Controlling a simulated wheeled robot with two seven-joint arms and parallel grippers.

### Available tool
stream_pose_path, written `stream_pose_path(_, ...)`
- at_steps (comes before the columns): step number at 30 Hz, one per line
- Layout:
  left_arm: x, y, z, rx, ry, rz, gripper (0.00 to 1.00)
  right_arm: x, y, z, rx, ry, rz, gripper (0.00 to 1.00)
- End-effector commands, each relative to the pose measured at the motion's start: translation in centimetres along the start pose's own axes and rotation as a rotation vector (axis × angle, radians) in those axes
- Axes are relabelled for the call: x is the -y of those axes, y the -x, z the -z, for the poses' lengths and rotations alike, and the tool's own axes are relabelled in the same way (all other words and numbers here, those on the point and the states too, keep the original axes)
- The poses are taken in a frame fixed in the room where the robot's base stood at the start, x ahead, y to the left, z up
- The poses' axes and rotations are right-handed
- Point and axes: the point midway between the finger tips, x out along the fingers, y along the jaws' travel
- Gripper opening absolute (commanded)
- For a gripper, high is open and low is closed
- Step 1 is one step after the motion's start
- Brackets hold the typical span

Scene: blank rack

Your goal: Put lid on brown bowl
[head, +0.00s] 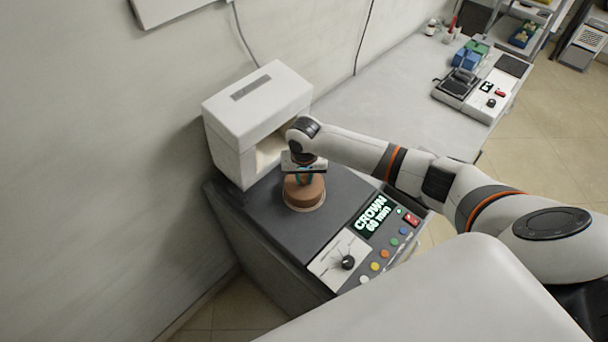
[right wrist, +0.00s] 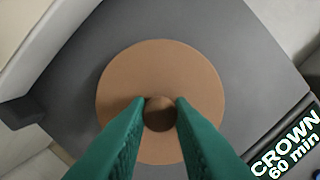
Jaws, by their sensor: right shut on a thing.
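The brown lid (right wrist: 160,80) is a flat round disc with a round knob (right wrist: 160,114) at its centre. The green fingers of my right gripper (right wrist: 159,103) are shut on the knob from both sides. In the head view my right gripper (head: 304,174) points down over a round brown body (head: 303,195) on the dark machine top. That is the lid with the brown bowl under it; the seam between them is too small to make out, so I cannot tell whether they touch. In the right wrist view the lid hides the bowl. My left gripper is not in view.
The dark machine top (head: 256,212) is clear around the bowl. A white hooded housing (head: 256,110) stands close behind it. In front are a display reading "CROWN 60 min" (head: 371,215), a black knob (head: 348,262) and several coloured buttons. A grey counter (head: 395,85) holds other devices.

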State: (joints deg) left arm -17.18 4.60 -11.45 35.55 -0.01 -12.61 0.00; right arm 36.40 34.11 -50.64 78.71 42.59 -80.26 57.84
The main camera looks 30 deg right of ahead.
Motion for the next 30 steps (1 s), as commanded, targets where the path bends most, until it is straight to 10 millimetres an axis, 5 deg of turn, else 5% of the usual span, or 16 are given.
stream_pose_path(6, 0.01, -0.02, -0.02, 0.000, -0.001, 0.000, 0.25, -0.01, -0.02, 0.01, 0.000, 0.000, 0.000, 0.00)
stream_pose_path(7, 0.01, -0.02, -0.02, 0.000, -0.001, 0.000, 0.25, -0.01, -0.02, 0.01, 0.000, 0.000, 0.000, 0.25)
stream_pose_path(11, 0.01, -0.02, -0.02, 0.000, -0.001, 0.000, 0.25, -0.01, -0.02, 0.02, 0.000, 0.001, 0.000, 0.46)
stream_pose_path(17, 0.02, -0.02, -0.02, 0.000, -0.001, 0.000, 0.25, -0.01, -0.03, 0.02, 0.000, 0.001, 0.000, 0.46)
stream_pose_path(21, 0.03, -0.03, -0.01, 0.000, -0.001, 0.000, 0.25, 0.00, -0.05, 0.04, -0.001, 0.001, 0.001, 0.68)
stream_pose_path(30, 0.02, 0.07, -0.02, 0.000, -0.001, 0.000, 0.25, 0.00, 0.05, 0.02, -0.001, 0.001, 0.001, 0.68)
